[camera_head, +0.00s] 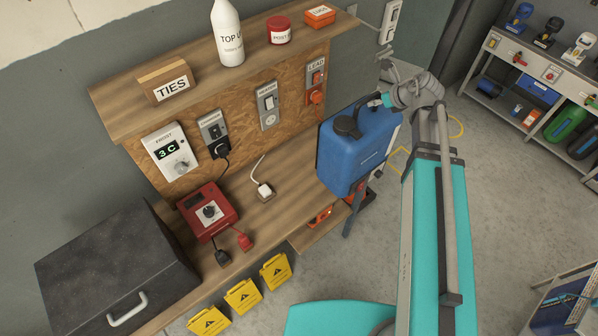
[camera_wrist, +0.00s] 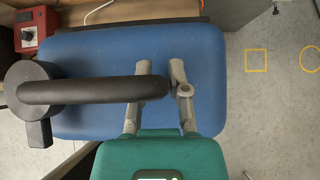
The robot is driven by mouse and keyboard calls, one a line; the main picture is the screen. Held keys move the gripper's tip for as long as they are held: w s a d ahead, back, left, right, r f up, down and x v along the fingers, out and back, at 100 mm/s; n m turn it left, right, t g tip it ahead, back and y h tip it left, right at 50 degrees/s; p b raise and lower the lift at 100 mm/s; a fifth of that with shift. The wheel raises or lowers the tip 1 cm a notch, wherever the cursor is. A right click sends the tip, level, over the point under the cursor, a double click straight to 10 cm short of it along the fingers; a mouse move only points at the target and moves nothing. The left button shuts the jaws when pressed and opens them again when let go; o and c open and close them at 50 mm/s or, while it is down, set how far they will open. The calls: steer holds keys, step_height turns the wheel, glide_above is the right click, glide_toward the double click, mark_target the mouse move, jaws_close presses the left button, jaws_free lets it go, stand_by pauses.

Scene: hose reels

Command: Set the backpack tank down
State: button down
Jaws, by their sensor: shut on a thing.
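The backpack tank (camera_head: 350,158) is a blue box-shaped canister with a black cap and a dark carrying handle. In the head view it is upright, slightly tilted, at the right end of the wooden bench. My gripper (camera_head: 388,98) is at the top of the tank, shut on its handle. The wrist view looks down on the blue tank (camera_wrist: 95,120), its round black cap at left and the dark handle running to my gripper (camera_wrist: 163,80). The tank's underside is hidden, so I cannot tell whether it touches anything.
The wooden bench (camera_head: 265,215) holds a red charger (camera_head: 208,211) and a black lidded box (camera_head: 115,265). Yellow outlines, a square (camera_wrist: 257,60) and a circle (camera_wrist: 311,59), mark the open floor at right. A stocked shelf (camera_head: 540,75) stands further right.

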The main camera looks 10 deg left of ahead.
steer(key=shift+w+r, duration=0.3)
steer(key=shift+w, duration=0.05)
steer(key=shift+a, duration=0.3)
steer(key=w+a+r+b+x, duration=0.1)
steer(key=a+r+b+x, duration=0.1)
steer(key=b+x, duration=0.6)
steer(key=shift+b+x, duration=0.4)
steer(key=shift+x, duration=3.3)
steer(key=shift+w+f, duration=0.1)
steer(key=shift+w+a+f+b, duration=0.1)
steer(key=shift+a+f+b, duration=0.05)
steer(key=shift+f+b, duration=0.85)
steer(key=shift+w+a+f+b, duration=0.1)
steer(key=shift+a+f+b, duration=0.05)
steer(key=shift+f+b, duration=0.85)
steer(key=shift+r, duration=0.1)
steer(key=c, duration=0.6)
jaws_free()
